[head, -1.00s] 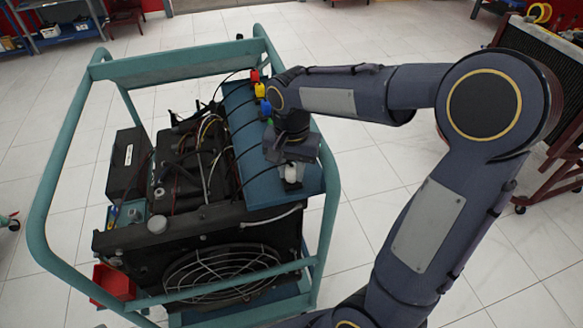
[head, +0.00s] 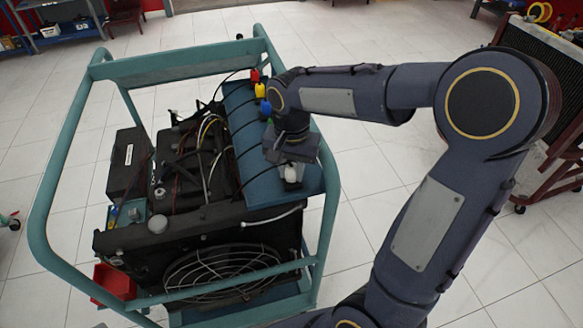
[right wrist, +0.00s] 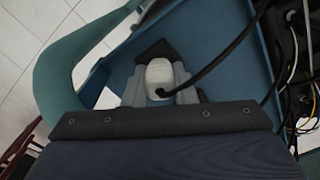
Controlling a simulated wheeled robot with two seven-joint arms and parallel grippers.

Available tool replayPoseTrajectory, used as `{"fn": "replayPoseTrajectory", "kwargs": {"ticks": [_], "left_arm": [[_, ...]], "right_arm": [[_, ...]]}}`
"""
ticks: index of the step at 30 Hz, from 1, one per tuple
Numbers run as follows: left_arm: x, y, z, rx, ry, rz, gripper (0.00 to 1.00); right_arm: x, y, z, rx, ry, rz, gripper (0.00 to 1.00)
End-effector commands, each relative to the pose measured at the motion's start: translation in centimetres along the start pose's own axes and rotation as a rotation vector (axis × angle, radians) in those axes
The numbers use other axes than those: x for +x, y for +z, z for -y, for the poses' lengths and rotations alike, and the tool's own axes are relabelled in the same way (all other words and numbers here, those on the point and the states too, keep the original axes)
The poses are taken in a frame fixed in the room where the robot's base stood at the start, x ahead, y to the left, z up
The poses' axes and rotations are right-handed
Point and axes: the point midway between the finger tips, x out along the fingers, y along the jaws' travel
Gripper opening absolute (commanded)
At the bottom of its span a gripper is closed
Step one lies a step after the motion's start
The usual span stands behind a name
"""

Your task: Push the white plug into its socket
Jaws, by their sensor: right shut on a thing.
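The white plug (head: 291,173) shows at the near end of the blue panel (head: 262,190) on the engine trainer. In the right wrist view the white plug (right wrist: 159,77) sits between the fingers, with a black cable running from it to the upper right. My right gripper (head: 291,165) is shut on the plug, over the panel; its fingers also show in the right wrist view (right wrist: 160,88). The socket is hidden beneath the plug and gripper, so I cannot tell how deep the plug sits. My left gripper is not in view.
Red (head: 254,76), yellow (head: 260,90) and blue (head: 265,108) plugs stand in a row farther along the panel, with black cables. The teal tube frame (head: 330,190) surrounds the engine (head: 185,165). A radiator on a red stand (head: 545,120) is at the right.

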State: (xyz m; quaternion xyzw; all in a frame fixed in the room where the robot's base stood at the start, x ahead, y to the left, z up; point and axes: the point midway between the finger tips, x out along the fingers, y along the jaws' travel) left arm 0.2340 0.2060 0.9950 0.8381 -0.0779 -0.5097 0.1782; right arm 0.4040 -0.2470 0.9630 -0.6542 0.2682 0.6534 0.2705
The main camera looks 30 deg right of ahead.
Motion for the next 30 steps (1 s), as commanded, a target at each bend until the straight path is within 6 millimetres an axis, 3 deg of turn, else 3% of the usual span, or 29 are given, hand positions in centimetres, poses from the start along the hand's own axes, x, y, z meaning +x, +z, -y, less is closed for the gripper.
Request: {"fn": "replayPoseTrajectory", "kwargs": {"ticks": [22,23,28,30], "left_arm": [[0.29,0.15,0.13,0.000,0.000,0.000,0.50],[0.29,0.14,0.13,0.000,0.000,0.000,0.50],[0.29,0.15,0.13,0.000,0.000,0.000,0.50],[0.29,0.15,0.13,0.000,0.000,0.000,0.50]], "right_arm": [[0.52,0.00,0.00,0.000,0.000,0.000,0.02],[0.52,0.00,0.00,0.000,0.000,0.000,0.26],[0.52,0.00,0.00,0.000,0.000,0.000,0.48],[0.52,0.00,0.00,0.000,0.000,0.000,0.50]]}}
